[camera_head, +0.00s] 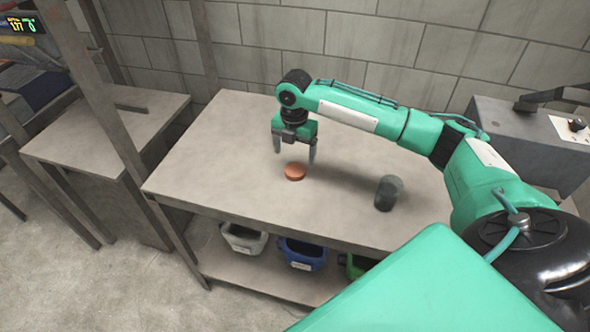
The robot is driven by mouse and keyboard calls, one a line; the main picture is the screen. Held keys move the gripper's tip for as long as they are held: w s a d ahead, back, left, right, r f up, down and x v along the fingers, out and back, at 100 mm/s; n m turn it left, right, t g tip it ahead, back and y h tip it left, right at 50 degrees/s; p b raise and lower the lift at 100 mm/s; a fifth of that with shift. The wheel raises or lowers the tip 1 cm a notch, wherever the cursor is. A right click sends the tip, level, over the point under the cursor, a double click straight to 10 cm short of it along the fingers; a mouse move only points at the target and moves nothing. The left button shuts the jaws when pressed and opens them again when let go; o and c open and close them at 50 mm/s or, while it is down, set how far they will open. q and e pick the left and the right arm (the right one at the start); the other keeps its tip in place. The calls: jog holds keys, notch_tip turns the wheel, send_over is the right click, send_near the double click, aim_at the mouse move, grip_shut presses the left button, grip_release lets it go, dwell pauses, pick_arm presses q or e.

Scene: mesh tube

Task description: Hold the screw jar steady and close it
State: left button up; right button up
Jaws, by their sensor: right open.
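A small round orange-brown lid (294,171) lies on the table (215,160) near its middle. A dark grey-green jar (388,193) stands upright on the table to the right of the lid, apart from it. My right gripper (295,156) points down just over the lid, with its fingers open, one to each side and a little behind it. Whether the fingertips touch the table I cannot tell. Nothing shows between the fingers above the lid. My left gripper is not in view.
A shelf below the table holds a white bin (243,240), a blue bin (303,254) and a partly hidden green bin (357,265). A grey machine (515,128) stands at the right. A block wall closes off the back. The table's left part is clear.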

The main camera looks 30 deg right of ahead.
jog(key=shift+f, duration=0.75)
jog(key=f, duration=0.3)
jog(key=shift+d+f+p, duration=0.2)
jog(key=shift+f+p, duration=0.1)
jog(key=shift+f, duration=0.6)
jog(key=c, duration=1)
jog(key=shift+c, duration=0.6)
notch_tip(320, 180, up, 10)
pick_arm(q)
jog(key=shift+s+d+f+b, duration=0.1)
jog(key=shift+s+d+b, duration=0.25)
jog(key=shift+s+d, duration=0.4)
pick_arm(e)
notch_tip(320, 180, up, 10)
send_over(296, 168)
jog(key=shift+a, duration=0.1)
